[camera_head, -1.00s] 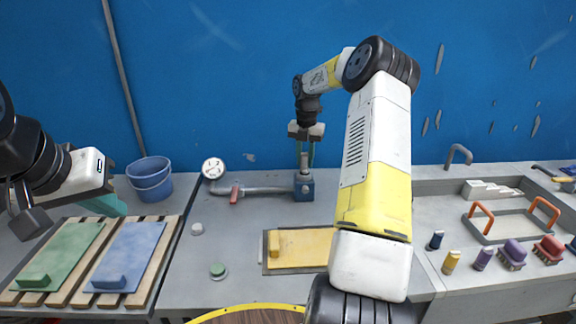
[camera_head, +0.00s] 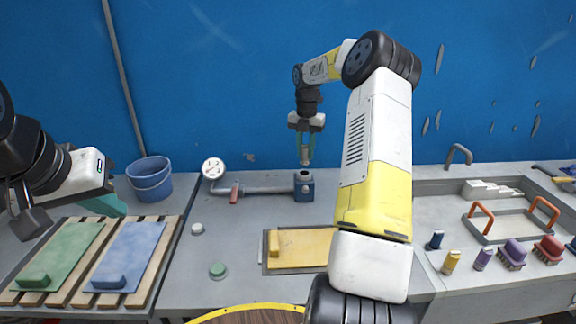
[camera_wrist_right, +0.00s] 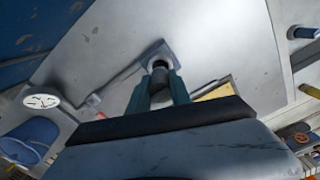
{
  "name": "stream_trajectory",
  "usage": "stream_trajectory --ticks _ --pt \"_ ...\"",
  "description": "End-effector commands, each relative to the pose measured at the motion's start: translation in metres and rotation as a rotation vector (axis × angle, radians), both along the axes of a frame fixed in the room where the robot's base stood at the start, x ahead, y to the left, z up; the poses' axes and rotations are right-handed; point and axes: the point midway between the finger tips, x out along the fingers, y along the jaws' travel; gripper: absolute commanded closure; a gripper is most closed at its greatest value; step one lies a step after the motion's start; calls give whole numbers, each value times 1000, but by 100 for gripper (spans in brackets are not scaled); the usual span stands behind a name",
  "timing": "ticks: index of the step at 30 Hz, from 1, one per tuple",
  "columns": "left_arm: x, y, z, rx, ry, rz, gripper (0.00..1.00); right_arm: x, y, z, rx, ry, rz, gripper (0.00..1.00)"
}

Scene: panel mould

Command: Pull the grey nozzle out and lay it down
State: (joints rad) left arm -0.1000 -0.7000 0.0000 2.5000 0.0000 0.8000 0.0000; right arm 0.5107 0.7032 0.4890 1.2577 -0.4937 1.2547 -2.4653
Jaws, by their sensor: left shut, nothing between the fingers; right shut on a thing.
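The grey nozzle (camera_head: 304,155) is between the fingers of my right gripper (camera_head: 305,150), which is shut on it. It hangs upright above the blue socket block (camera_head: 304,186) at the end of the grey pipe, with a small gap between them. In the right wrist view the nozzle (camera_wrist_right: 161,97) sits between the teal fingers, and the block's dark round opening (camera_wrist_right: 160,65) shows beyond it. My left gripper (camera_head: 118,208) is shut and empty at the left, above the wooden rack.
A gauge (camera_head: 213,168) and a red-handled valve (camera_head: 235,194) are on the pipe. A yellow panel (camera_head: 300,248), a green-topped button (camera_head: 218,270) and a white knob (camera_head: 197,229) are on the table. Blue buckets (camera_head: 150,180) stand left. Bare table lies between knob and panel.

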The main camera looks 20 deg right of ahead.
Motion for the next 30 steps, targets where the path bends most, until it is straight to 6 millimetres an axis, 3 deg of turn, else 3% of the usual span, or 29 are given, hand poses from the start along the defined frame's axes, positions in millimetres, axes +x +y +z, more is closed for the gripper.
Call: stream_trajectory --ticks 8,21,30 --pt "0 0 0 0 0 0 100 0 0 4 0 0 0 100" --pt "0 0 0 0 0 0 100 0 0 38 -1 -2 0 100" --pt "0 0 0 0 0 0 100 0 0 40 0 0 0 100"
